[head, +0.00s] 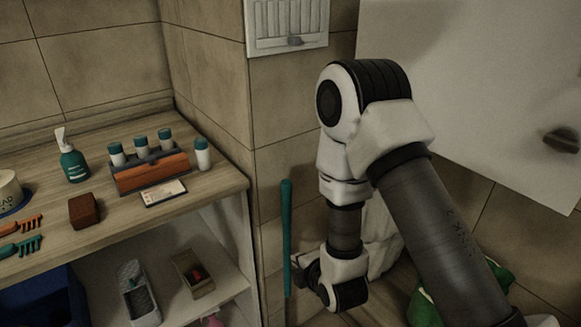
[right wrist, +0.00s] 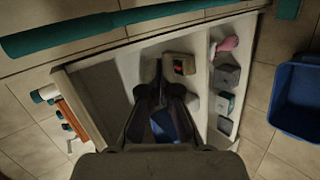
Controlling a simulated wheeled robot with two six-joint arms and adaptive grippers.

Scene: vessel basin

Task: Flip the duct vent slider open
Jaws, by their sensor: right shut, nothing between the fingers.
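The duct vent (head: 287,20) is a pale slatted plate on the tiled wall at the top of the head view. Its small dark slider knob (head: 295,41) sits near the plate's lower edge, right of centre. The vent is not in the right wrist view. My right gripper is low in the head view, well below the vent, mostly hidden by my own wrist. In the right wrist view, its fingers (right wrist: 157,78) are together and empty, in front of the shelf unit. My left gripper is in neither view.
A teal pole (head: 287,235) stands by the wall corner below the vent. The wooden counter (head: 215,178) at left holds a pump bottle (head: 73,158) and a bottle rack (head: 150,172). A white panel (head: 470,75) is at right. A blue bin (right wrist: 295,95) shows at right in the wrist view.

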